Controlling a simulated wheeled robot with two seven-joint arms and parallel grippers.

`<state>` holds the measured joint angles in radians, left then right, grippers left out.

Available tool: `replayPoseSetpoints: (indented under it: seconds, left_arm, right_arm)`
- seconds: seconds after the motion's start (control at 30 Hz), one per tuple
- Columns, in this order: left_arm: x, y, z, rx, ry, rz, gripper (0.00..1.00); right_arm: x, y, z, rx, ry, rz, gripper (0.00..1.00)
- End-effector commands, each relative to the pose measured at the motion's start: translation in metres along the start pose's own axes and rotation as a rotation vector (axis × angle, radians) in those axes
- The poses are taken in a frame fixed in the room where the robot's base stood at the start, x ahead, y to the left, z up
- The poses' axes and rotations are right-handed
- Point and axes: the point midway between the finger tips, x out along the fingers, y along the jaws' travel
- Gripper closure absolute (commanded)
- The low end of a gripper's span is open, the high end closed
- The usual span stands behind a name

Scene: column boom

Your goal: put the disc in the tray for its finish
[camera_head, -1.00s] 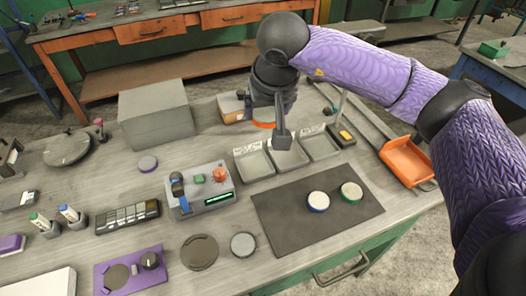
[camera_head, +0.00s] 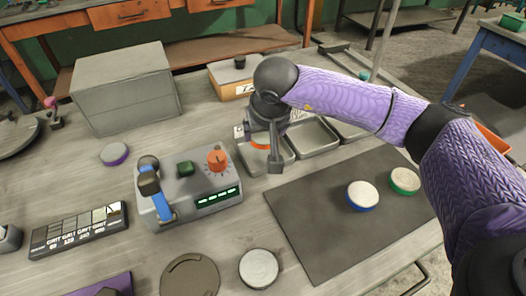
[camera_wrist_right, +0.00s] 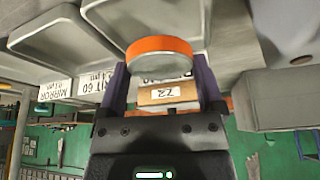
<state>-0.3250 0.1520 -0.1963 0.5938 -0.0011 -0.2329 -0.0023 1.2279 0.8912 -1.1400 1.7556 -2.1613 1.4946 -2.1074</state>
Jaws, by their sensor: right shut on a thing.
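My right gripper (camera_head: 272,160) is shut on an orange-rimmed disc (camera_head: 260,143), over the left of three grey trays. In the right wrist view the disc (camera_wrist_right: 160,50) sits between the two fingers, its grey face partly visible. The left tray (camera_head: 280,168) is partly hidden by the gripper. The middle tray (camera_head: 318,143) and right tray (camera_head: 352,131) stand beside it, the right one partly behind my arm. In the wrist view, upside-down labels include a mirror label (camera_wrist_right: 53,88) and a grit label (camera_wrist_right: 97,88); the third label is mostly hidden by the disc. My left gripper is out of view.
A control box (camera_head: 190,190) with a blue-handled lever stands left of the trays. A dark mat (camera_head: 320,235) holds a blue-rimmed disc (camera_head: 362,196) and a green-rimmed disc (camera_head: 404,181). A grey block (camera_head: 128,90) and a cardboard-coloured box (camera_head: 232,80) stand behind.

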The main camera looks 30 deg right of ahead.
Motion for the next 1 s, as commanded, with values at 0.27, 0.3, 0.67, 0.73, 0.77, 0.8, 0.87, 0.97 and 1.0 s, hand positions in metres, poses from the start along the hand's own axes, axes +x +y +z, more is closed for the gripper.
replayPoseSetpoints:
  seconds: [0.27, 0.3, 0.67, 0.73, 0.77, 0.8, 0.87, 0.97, 1.0]
  left_arm:
    - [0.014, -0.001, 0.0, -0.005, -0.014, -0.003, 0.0]
    - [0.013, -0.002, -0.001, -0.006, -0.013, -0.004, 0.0]
    - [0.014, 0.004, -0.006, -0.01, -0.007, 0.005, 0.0]
    - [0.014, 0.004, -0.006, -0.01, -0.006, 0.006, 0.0]
    - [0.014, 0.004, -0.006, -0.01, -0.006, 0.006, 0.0]
    - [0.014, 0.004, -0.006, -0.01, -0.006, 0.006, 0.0]
    - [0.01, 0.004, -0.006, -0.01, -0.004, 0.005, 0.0]
    - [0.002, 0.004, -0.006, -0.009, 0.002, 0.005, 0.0]
    - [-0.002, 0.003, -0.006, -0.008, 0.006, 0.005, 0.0]
  right_arm:
    - [0.038, 0.0, 0.016, 0.0, -0.001, 0.0, 1.0]
    - [0.037, 0.0, 0.015, 0.0, 0.001, 0.0, 1.0]
    - [0.038, 0.0, 0.016, 0.0, 0.0, 0.0, 0.0]
    - [0.038, 0.0, 0.016, 0.0, 0.0, 0.0, 0.0]
    - [0.038, 0.0, 0.016, 0.0, 0.0, 0.0, 0.0]
    - [0.038, 0.0, 0.016, 0.0, 0.0, 0.0, 0.0]
    - [0.034, 0.0, 0.014, 0.0, 0.001, 0.0, 0.0]
    - [0.014, 0.0, 0.013, -0.002, 0.004, -0.001, 0.0]
    - [0.003, 0.0, 0.013, -0.001, 0.005, -0.001, 0.0]
